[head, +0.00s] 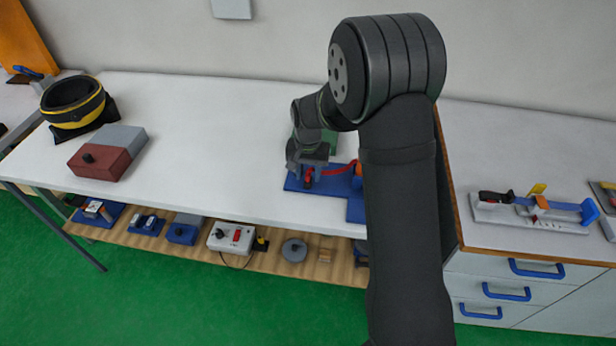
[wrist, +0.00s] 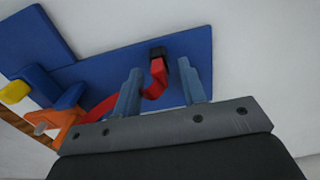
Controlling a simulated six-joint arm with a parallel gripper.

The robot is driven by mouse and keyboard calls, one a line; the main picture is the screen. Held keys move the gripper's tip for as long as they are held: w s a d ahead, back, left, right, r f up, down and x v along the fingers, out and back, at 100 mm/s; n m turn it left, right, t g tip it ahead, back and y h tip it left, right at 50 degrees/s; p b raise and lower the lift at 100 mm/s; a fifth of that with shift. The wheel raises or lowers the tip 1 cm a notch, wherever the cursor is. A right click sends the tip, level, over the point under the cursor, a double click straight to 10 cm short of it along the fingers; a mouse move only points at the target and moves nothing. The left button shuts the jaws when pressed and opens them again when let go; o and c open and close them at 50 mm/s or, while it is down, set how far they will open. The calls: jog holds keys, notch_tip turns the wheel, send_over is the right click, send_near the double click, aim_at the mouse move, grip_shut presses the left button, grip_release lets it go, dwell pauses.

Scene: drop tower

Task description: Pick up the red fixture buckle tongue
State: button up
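The red fixture buckle tongue (wrist: 157,72) is a bent red piece with a black end, joined to a red strap on a blue base board (wrist: 210,55). In the head view the red piece (head: 308,181) shows below my gripper (head: 306,172), at the left part of the blue board (head: 292,184). In the wrist view my gripper (wrist: 162,84) has its two fingers apart, one on each side of the red piece. Gaps show between the fingers and the red piece. Whether the fingertips reach down to its height is hard to tell.
An orange part (wrist: 66,124) and a yellow knob (wrist: 14,92) stand at the board's other end. My arm hides part of the board in the head view. A red and grey block (head: 100,162) and a black-yellow ring (head: 73,102) sit far left. The white table between is clear.

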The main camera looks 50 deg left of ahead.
jog(key=shift+c, duration=0.2)
grip_shut()
jog(key=shift+r, duration=0.5)
jog(key=r, duration=0.3)
jog(key=shift+w+d+r, duration=0.3)
jog(key=shift+r, duration=0.1)
jog(key=w+d+r, duration=0.6)
jog(key=d, duration=0.2)
jog(key=shift+s+a+f, duration=1.05)
jog(key=shift+a+f, duration=0.1)
jog(key=shift+a, duration=1.2)
jog(key=shift+s+a+f, duration=1)
jog(key=shift+a+f, duration=0.2)
jog(key=shift+a, duration=1.1)
jog(key=shift+s+a+f, duration=1.05)
jog(key=shift+a+f, duration=0.1)
jog(key=shift+a, duration=1.2)
